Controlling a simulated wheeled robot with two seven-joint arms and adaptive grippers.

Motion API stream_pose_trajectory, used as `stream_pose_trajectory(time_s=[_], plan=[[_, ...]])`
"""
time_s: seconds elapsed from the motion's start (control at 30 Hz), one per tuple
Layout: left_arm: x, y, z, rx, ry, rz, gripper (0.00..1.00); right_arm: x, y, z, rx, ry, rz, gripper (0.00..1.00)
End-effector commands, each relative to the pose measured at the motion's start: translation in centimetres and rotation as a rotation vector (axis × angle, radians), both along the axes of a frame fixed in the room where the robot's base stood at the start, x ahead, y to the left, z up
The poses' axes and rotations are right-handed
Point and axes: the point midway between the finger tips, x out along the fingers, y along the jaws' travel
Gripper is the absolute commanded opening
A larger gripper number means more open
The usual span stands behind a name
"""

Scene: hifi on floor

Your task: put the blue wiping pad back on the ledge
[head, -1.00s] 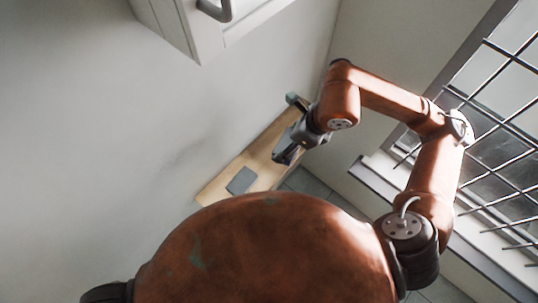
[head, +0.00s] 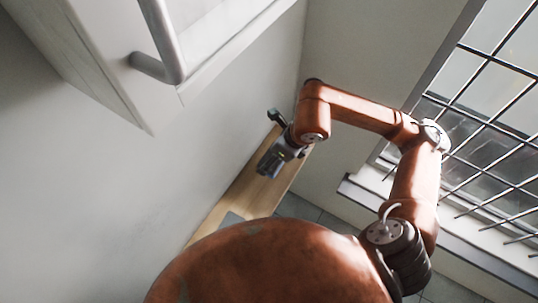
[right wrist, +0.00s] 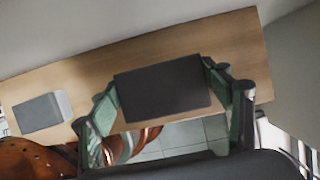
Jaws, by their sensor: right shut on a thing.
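My right gripper (head: 269,168) is over the far part of the wooden ledge (head: 222,203). In the right wrist view its two green-sided fingers (right wrist: 164,95) are shut on the opposite ends of a flat rectangular pad (right wrist: 162,88). The pad looks dark grey rather than clearly blue. It overlaps the ledge (right wrist: 200,45) in that view; I cannot tell whether it touches the wood. My left gripper is not in view.
A grey block (right wrist: 40,112) lies on the ledge to the left in the wrist view. A white cabinet (head: 110,75) with a metal handle (head: 160,50) hangs above at the left. A barred window (head: 490,120) is on the right.

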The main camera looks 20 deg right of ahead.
Motion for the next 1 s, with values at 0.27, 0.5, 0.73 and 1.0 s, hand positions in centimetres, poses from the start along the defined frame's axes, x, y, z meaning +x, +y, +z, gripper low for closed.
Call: stream_pose_trajectory(time_s=[0.27,0.5,0.73,1.0], plan=[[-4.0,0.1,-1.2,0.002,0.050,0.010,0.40,0.5,-0.5,-1.7,0.001,0.000,-0.002,0.44],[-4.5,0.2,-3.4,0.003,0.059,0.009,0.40,0.8,-0.7,-5.5,0.000,0.001,0.003,0.44],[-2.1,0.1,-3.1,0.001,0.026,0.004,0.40,0.8,-0.7,-5.4,0.000,-0.002,0.003,0.44],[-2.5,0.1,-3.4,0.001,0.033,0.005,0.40,0.8,-0.7,-5.6,0.000,-0.001,0.002,0.78]])
